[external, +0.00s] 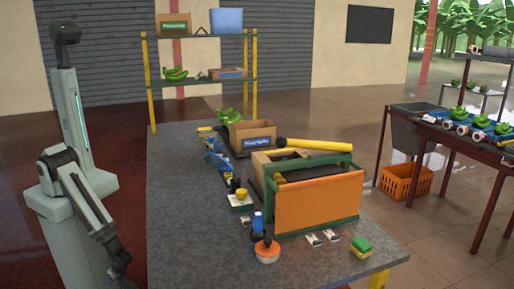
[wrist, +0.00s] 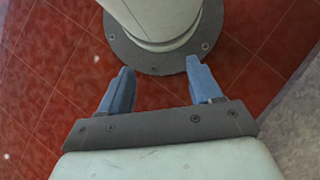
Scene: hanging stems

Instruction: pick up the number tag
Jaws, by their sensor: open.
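My gripper (wrist: 160,68) is open and empty in the wrist view, its two blue fingers apart above the red floor and beside my own round base. In the external view my arm hangs down at the lower left, off the table's left side, and its end (external: 121,262) is low and small. I cannot make out the number tag for certain. Small white pieces (external: 313,240) lie on the table in front of the orange-sided rack, and another small pale piece (external: 245,221) lies further left. Their markings are too small to read. My gripper is far from them.
The grey table (external: 190,230) is bare along its left side. An orange-sided rack with green rails (external: 318,204), a cardboard box (external: 252,135), a yellow roll (external: 318,145), an orange round item (external: 267,251) and a green-yellow sponge (external: 361,247) crowd its middle and right.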

